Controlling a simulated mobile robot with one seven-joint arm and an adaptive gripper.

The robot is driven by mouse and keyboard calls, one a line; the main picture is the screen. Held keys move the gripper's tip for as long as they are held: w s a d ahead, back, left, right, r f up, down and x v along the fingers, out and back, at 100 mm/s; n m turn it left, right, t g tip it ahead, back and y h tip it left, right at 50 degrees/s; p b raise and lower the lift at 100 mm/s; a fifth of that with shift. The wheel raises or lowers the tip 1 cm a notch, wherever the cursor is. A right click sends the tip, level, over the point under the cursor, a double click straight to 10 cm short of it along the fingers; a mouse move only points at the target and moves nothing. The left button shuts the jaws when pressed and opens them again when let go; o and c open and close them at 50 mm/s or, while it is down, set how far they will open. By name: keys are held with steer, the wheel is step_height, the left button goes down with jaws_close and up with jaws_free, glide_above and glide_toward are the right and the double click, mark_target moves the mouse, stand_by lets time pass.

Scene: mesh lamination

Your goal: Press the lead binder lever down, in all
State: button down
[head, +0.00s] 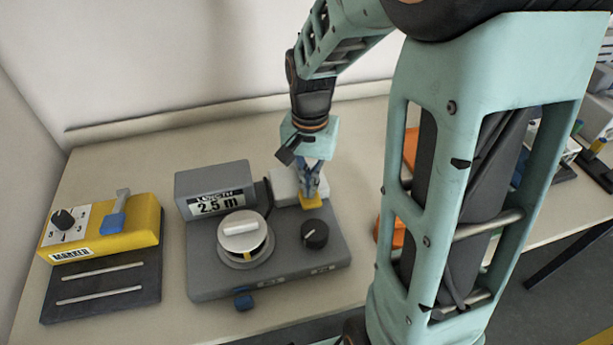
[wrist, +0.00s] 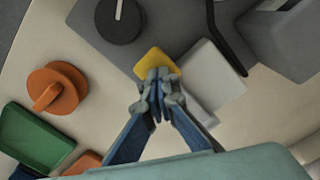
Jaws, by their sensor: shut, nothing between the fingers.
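The grey length machine (head: 205,280) stands on the table, with a display reading 2.5 m. A yellow tab (head: 312,203) sits at its back right, next to a white block (head: 284,184); it looks like the lead binder lever, though no label shows. My gripper (head: 310,186) points down at the yellow tab, fingers together and empty. In the wrist view the fingertips (wrist: 158,88) overlap the near edge of the yellow tab (wrist: 156,61). I cannot tell whether they touch it. The fingers hide part of the tab, and how far down it sits is unclear.
A black knob (head: 314,234) and a round silver dial (head: 242,232) stand on the machine. An orange knob (wrist: 58,88) and green tray (wrist: 32,140) lie beside the machine.

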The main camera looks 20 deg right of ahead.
step_height(320, 180, up, 9)
steer(key=p, duration=0.6)
steer(key=shift+p, duration=0.35)
steer(key=shift+f, duration=0.1)
stand_by(0.4)
